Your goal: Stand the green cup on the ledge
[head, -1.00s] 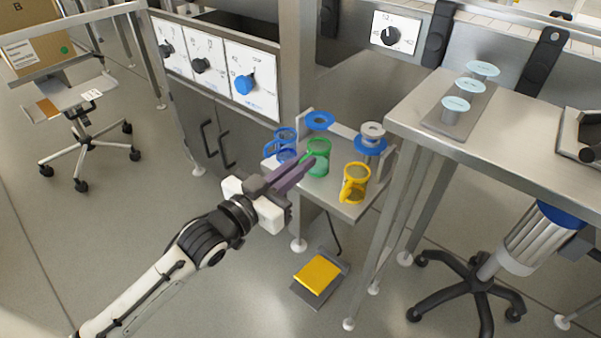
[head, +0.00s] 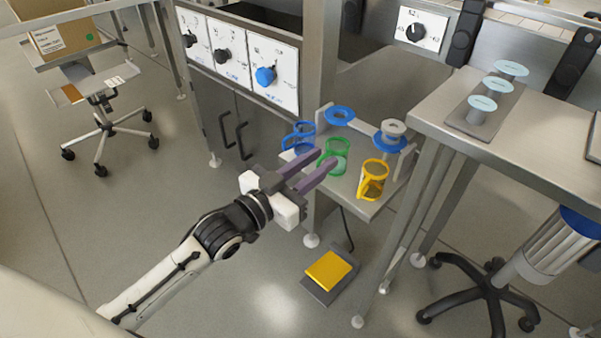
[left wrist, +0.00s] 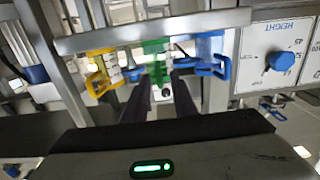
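The green cup (head: 334,158) stands upright on a small metal ledge (head: 343,190), between a blue cup (head: 299,138) and a yellow cup (head: 373,180). My left gripper (head: 322,166) is open, its two purple-grey fingers spread and reaching toward the green cup from the left. In the left wrist view, which is upside down, the green cup (left wrist: 157,72) shows at the gap between the fingertips. I cannot tell whether the fingers touch it. My right gripper is in neither view.
Behind the cups are a blue ring (head: 340,115) and a blue-and-grey fixture (head: 390,135). A metal table (head: 455,110) stands to the right. A control panel with a blue knob (head: 266,75) is behind left. A yellow pedal (head: 328,271) lies on the floor below.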

